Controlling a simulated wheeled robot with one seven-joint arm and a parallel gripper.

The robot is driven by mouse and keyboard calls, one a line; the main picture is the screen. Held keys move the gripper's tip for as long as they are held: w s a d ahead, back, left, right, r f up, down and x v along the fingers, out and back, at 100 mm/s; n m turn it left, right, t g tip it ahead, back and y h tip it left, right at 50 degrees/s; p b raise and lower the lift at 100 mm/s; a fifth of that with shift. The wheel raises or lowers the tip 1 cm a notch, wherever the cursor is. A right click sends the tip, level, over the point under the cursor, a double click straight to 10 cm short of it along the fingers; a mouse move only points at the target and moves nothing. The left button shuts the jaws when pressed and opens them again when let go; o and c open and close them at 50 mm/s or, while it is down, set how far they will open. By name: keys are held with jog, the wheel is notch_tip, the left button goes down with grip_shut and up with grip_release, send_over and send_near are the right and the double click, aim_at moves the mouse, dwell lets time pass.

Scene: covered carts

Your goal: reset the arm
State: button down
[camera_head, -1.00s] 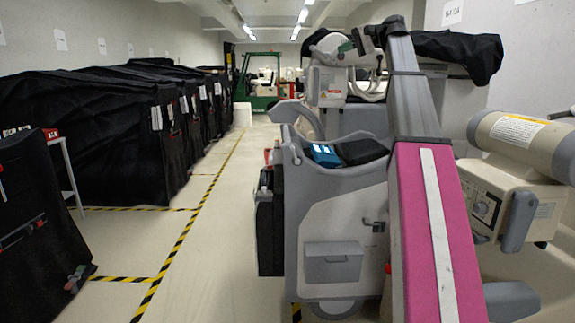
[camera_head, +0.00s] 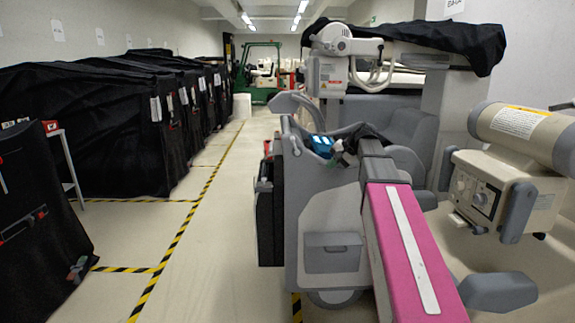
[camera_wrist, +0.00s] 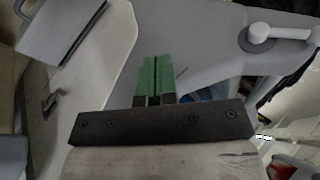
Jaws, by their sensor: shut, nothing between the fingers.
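My arm, with a pink link carrying a white stripe, reaches forward from the lower right of the head view. My gripper (camera_head: 338,154) is at its far end, small and partly hard to make out, in front of a grey and white wheeled machine (camera_head: 333,220). In the wrist view my gripper (camera_wrist: 155,62) shows two green fingers side by side, closed together with nothing between them. Grey and white panels of the machine lie beyond the fingertips. I cannot tell the exact gap between fingers and machine.
Black covered carts (camera_head: 105,130) line the left side. Yellow and black floor tape (camera_head: 185,240) marks a clear aisle. A green forklift (camera_head: 262,75) stands at the far end. A beige cylindrical unit (camera_head: 525,135) is close on the right.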

jog(key=s+f+n+g+h, duration=0.1)
jog(key=s+f+h, duration=0.1)
jog(key=s+f, duration=0.6)
jog(key=s+d+f+n+g+h, duration=0.1)
jog(key=s+f+h, duration=0.2)
jog(key=s+f, duration=0.5)
jog(key=s+f+n+h, duration=0.1)
jog(key=s+f, duration=0.7)
jog(key=f, duration=1.1)
jog(key=shift+s+d+n+g+h, duration=0.15)
jog(key=shift+d+n+g+h, duration=0.2)
jog(key=shift+h, duration=0.35)
jog(key=c, duration=1.6)
grip_release()
jog(key=shift+s+f, duration=0.3)
jog(key=shift+c, duration=0.2)
jog(key=o, duration=0.5)
jog(key=shift+f, duration=0.1)
jog(key=shift+o, duration=0.4)
